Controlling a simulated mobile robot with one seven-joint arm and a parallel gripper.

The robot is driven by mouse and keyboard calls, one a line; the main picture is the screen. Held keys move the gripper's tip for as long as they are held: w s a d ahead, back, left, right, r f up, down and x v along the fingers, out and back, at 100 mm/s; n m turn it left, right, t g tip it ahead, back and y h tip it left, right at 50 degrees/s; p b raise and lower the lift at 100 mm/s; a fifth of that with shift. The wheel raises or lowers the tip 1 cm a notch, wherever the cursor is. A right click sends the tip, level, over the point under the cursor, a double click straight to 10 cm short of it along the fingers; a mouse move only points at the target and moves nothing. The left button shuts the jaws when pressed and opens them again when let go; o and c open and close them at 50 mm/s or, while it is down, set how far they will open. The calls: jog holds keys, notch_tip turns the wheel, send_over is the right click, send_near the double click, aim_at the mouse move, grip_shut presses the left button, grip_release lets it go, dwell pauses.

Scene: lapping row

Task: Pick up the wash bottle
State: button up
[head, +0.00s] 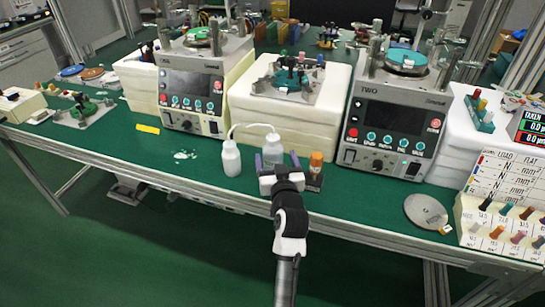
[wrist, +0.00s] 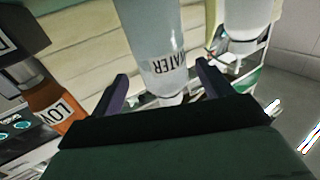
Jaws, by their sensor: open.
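A pale translucent bottle (head: 272,149) with a curved white spout stands upright on the green bench. In the wrist view the bottle (wrist: 156,38) carries the label WATER, upside down, and lies between my fingers. A second white bottle (head: 231,159) with a spout stands just left of it; it shows at the upper right of the wrist view (wrist: 248,17). My gripper (head: 276,163) is open, its purple fingers on either side of the WATER bottle. In the wrist view my gripper (wrist: 163,84) shows gaps between the fingers and the bottle.
Pale blocks (head: 285,133) stand behind, between two control units (head: 191,97) (head: 386,136). A round grey plate (head: 424,212) lies at right.

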aim_at(273, 148)
jog(key=w, duration=0.1)
jog(key=w+p, duration=0.1)
jog(key=w+a+p, duration=0.1)
jog(key=w, duration=0.1)
jog(key=shift+r, duration=0.4)
jog(key=shift+w+a+f, duration=0.15)
jog(key=shift+w, duration=0.45)
jog(key=c, duration=1.3)
